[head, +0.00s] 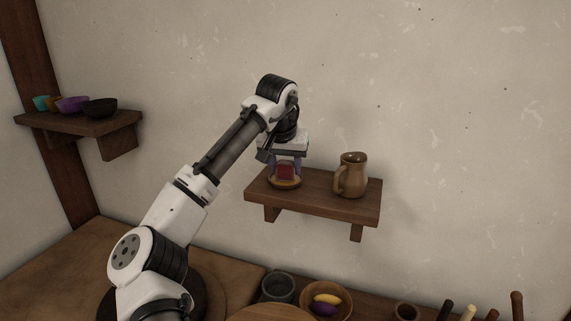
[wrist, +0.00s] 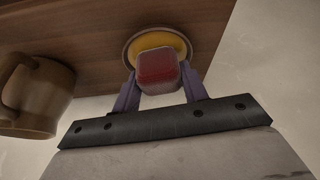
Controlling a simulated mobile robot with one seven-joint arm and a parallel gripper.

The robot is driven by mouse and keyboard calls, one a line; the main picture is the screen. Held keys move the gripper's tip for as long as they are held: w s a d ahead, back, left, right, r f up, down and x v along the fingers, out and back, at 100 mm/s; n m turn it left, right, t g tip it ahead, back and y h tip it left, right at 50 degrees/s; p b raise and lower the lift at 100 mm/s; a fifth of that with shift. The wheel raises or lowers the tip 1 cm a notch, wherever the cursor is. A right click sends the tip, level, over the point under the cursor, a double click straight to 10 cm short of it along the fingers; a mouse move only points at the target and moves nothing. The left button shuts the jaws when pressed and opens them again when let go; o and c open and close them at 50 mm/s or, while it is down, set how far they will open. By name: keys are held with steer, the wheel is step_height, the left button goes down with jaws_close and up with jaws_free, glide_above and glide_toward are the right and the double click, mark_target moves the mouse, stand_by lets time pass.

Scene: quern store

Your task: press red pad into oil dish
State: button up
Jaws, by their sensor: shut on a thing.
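My gripper (head: 286,167) is shut on the red pad (head: 285,172), a small red block with rounded edges. In the wrist view the red pad (wrist: 157,68) sits between the two purple fingers of my gripper (wrist: 159,85). The oil dish (head: 285,184) is a shallow round dish on the wall shelf, directly below the pad. In the wrist view the oil dish (wrist: 130,50) shows a pale rim and yellow oil behind the pad. The pad covers part of the dish, and I cannot tell whether it touches the oil.
A brown jug (head: 352,175) stands on the same wall shelf (head: 325,205), right of the dish. Another shelf (head: 80,127) at left holds several small bowls. Below are a grey pot (head: 278,287), a wooden bowl (head: 343,306) with purple and yellow things, and several upright handles at right.

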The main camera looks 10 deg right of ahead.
mark_target(285, 162)
steer(key=shift+r+p, duration=3.05)
steer(key=shift+r, duration=0.4)
